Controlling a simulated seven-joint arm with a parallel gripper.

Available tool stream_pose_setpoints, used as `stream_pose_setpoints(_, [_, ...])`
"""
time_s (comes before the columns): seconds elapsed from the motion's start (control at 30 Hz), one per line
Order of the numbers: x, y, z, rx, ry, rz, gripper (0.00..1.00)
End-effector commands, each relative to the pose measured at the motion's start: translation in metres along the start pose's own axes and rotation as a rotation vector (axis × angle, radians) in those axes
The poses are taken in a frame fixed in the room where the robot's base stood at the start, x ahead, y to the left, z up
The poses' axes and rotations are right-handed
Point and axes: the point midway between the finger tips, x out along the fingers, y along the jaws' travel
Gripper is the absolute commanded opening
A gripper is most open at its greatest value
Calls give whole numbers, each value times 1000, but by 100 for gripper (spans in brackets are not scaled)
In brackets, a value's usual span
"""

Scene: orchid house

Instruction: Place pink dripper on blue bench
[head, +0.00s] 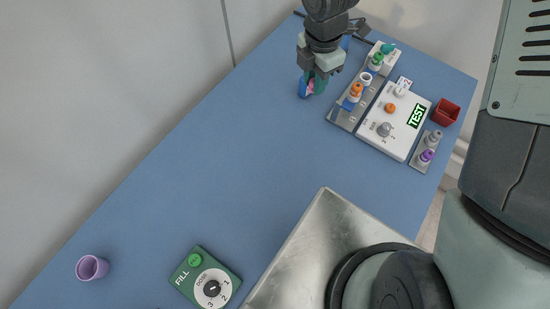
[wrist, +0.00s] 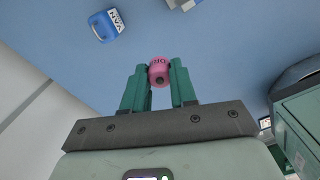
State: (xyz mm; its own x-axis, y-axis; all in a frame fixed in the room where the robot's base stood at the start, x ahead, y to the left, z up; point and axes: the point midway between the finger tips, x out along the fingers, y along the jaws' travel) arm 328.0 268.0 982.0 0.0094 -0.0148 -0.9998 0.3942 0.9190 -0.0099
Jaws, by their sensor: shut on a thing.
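The pink dripper (wrist: 159,73) is between the two green fingers of my gripper (wrist: 160,82) in the wrist view, with its end facing the camera. I cannot tell whether the dripper touches the bench.
A blue container marked VAN (wrist: 106,25) is close by. To the right are a grey rack with drippers (head: 342,117), a white TEST device (head: 390,135) and a red box (head: 446,112). A purple cup (head: 92,267) and green FILL box (head: 206,278) stand near. The bench middle is clear.

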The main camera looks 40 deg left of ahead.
Motion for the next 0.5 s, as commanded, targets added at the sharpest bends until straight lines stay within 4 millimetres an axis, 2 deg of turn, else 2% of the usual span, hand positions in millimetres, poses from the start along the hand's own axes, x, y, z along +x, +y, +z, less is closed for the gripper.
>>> stream_pose_setpoints(0.03, [4,0,-13,-91,6,2,0])
stream_pose_setpoints(0.1, [9,-1,-24,-182,11,6,0])
stream_pose_setpoints(0.2, [22,-1,-32,-247,15,8,0])
stream_pose_setpoints(0.4, [59,-1,-34,-255,15,9,0])
stream_pose_setpoints(0.5, [70,0,-33,-253,14,11,0])
